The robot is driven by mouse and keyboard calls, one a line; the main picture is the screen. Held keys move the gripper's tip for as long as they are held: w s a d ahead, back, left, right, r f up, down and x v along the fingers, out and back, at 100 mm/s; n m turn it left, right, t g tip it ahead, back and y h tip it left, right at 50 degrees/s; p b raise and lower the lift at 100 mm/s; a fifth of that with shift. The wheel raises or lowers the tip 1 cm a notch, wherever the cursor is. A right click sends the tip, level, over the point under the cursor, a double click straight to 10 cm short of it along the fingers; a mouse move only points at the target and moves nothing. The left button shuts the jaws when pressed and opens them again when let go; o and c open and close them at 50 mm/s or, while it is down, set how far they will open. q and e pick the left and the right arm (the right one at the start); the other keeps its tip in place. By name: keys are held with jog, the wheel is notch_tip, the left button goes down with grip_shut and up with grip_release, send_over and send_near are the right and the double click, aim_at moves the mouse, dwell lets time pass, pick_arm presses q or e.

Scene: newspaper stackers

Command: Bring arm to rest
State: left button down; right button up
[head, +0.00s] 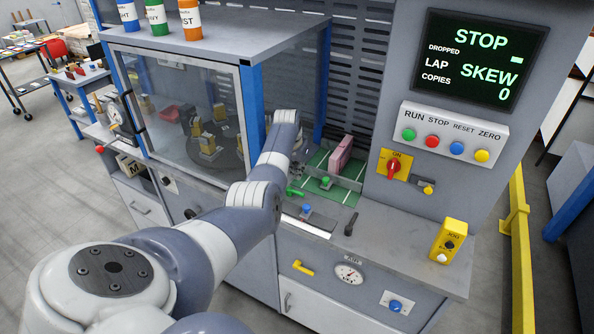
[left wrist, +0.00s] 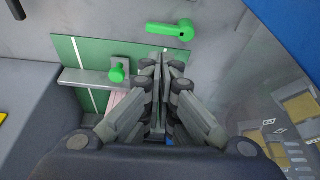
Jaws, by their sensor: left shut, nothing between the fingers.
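My left arm reaches from the bottom left of the head view to the stacker's feed area. Its dark gripper (head: 300,153) is mostly hidden behind the wrist there. In the left wrist view the two fingers (left wrist: 165,62) are together, with nothing held. They point toward the green lever (left wrist: 170,30), which lies just beyond the tips; I cannot tell whether they touch. A green knob (left wrist: 118,72) on a grey bar is left of the fingers. The lever (head: 295,192) and knob (head: 326,182) also show in the head view. My right gripper is not in view.
A pink stack (head: 341,155) stands on the green bed (head: 345,190). The glass-fronted cabinet (head: 185,105) is close to the arm's left. A black handle (head: 351,224) and a yellow jog box (head: 448,240) stand on the ledge. The screen (head: 480,60) reads STOP, SKEW.

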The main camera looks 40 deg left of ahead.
pick_arm(q)
jog(key=shift+v, duration=0.75)
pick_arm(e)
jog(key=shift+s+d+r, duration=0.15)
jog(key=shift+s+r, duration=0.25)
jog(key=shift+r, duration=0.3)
pick_arm(q)
jog(key=shift+w+f, duration=0.1)
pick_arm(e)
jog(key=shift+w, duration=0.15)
